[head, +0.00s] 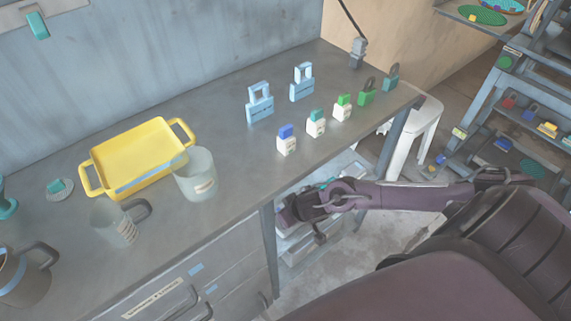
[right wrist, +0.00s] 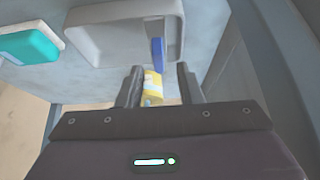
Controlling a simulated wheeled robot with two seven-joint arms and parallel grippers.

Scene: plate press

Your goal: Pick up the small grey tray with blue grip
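The small grey tray (right wrist: 88,48) lies in the upper middle of the right wrist view, with a raised rim and a blue grip (right wrist: 157,54) on its right side. My right gripper (right wrist: 159,84) is open, its two dark fingers just short of the tray, with the blue grip ahead of the gap between them. Nothing is held between the fingertips. In the head view my right gripper (head: 300,207) is low beside the bench's front edge, over the shelf area below. I cannot clearly make out the grey tray there. My left gripper is not in view.
A yellow piece (right wrist: 152,86) shows beyond the finger gap, and a teal-topped block (right wrist: 28,44) lies left of the tray. The bench top (head: 225,240) carries a yellow tray (head: 135,150), mugs, padlocks and small bottles. A bench leg (head: 269,245) stands close to the right gripper.

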